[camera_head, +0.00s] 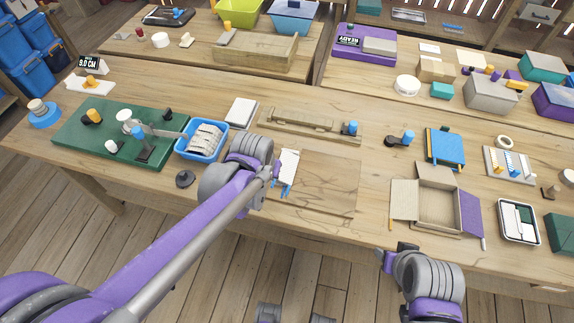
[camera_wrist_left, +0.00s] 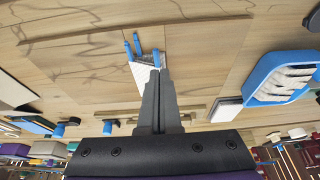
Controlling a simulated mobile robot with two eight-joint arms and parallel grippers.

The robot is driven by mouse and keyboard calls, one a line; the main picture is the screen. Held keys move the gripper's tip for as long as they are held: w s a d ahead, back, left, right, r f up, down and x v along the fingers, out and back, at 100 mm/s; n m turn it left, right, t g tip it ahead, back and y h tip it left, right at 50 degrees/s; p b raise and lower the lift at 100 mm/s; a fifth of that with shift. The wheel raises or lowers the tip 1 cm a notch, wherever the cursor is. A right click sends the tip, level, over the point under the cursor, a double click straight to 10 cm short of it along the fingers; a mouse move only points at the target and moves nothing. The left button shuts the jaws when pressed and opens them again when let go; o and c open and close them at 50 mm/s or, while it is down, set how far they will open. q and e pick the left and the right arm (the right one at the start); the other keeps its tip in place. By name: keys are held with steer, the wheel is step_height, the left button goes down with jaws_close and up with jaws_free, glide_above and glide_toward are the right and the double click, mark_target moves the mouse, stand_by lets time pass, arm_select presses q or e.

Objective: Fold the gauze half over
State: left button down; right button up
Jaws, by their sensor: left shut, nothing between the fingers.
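A small white piece that looks like the gauze (camera_head: 289,160) lies at the left edge of a flat wooden board (camera_head: 328,186), with blue strips at its near end. It also shows in the left wrist view (camera_wrist_left: 143,74), with the blue strips beyond it. My left gripper (camera_head: 274,172) is shut and empty, its fingertips (camera_wrist_left: 157,73) right beside or over the white piece. I cannot tell whether they touch it. The fingers and wrist hide part of it, so its fold is unclear. My right gripper (camera_head: 384,260) is at the table's front edge, away from the gauze; its jaws are unclear.
A blue tray of striped rolls (camera_head: 200,139) and a white pad (camera_head: 242,112) stand left of the board. A wooden rail (camera_head: 300,125) lies behind it. An open cardboard box (camera_head: 439,207) stands to the right. The board's middle is clear.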

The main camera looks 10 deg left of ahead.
arm_select(q)
steer(key=shift+f+b, duration=1.9)
steer(key=shift+f, duration=0.7)
steer(key=shift+r+p, duration=1.3)
steer(key=shift+r, duration=0.35)
steer(key=shift+f, duration=0.1)
steer(key=s+r+p, duration=0.1)
steer(key=r, duration=0.1)
steer(key=s+r+p, duration=0.2)
